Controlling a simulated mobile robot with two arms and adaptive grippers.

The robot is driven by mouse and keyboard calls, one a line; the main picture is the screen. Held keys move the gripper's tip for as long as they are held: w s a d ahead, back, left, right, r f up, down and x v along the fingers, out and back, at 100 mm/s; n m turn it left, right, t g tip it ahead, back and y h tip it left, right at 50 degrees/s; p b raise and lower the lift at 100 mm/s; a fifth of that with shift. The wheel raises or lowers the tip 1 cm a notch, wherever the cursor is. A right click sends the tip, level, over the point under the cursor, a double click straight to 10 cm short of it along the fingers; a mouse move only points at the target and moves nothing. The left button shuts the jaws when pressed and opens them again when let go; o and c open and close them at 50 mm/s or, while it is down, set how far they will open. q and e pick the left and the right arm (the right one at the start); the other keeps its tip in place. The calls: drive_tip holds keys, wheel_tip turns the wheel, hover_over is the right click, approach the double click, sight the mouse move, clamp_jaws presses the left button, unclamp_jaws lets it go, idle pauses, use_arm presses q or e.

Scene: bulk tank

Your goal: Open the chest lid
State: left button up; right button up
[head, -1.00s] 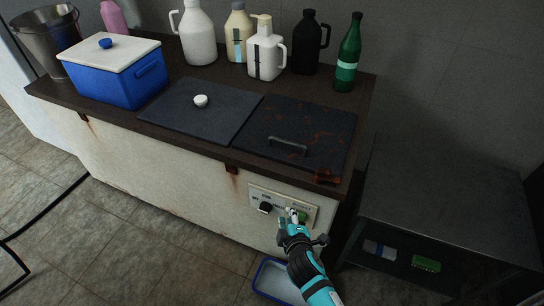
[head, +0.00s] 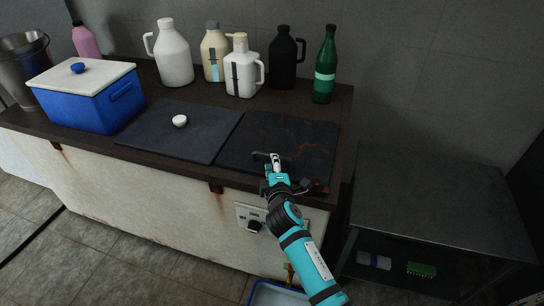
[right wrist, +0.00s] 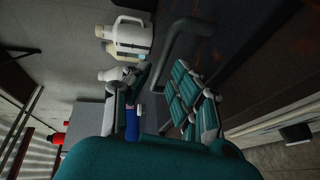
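The counter-like chest has two dark lid panels on top. The right lid (head: 285,135) is rust-stained, lies flat and carries a bar handle (head: 259,155) near its front edge. The left lid (head: 165,140) has a small white knob (head: 180,121) and also lies flat. My right gripper (head: 276,163) is at the bar handle and partly covers it. In the right wrist view, the teal fingers (right wrist: 158,95) are apart, with the dark handle (right wrist: 187,32) close at their tips. I cannot tell whether they touch it. My left gripper is not in view.
A blue cooler box (head: 95,100) with a white lid stands at the back left of the top. Several jugs and a green bottle (head: 325,70) line the back edge. A dark side table (head: 430,200) stands to the right. A control panel (head: 245,216) is on the front.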

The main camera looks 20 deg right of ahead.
drive_tip(key=x, duration=0.5)
clamp_jaws()
idle(0.3)
